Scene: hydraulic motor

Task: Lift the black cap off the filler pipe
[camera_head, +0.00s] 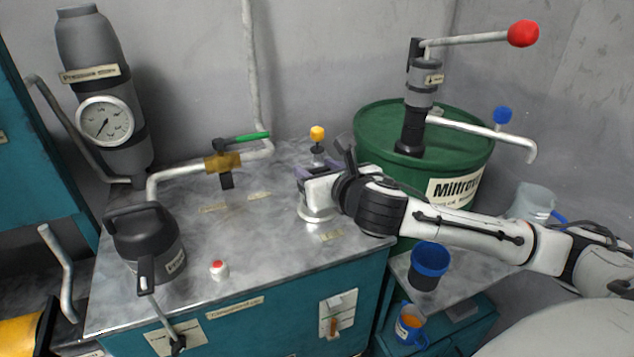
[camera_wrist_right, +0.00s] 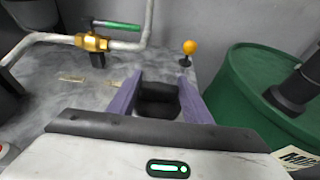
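My right gripper (camera_head: 312,168) reaches in from the right over the steel worktop, with its purple fingers apart. In the right wrist view, a dark round thing, apparently the black cap (camera_wrist_right: 159,101), lies between the fingers (camera_wrist_right: 160,80) and nearly fills the gap. I cannot tell whether the fingers touch it. In the head view the gripper hides the cap and most of the filler pipe. Only a pale round base (camera_head: 315,214), apparently the pipe's, shows below the gripper on the worktop. My left gripper is not in view.
A yellow-knobbed fitting (camera_head: 317,133) stands just behind the gripper. A green drum (camera_head: 375,125) with a hand pump stands to the right. A brass valve (camera_head: 222,162) with a green lever, a dark can (camera_head: 147,240) and a small red-and-white item (camera_head: 219,269) are to the left.

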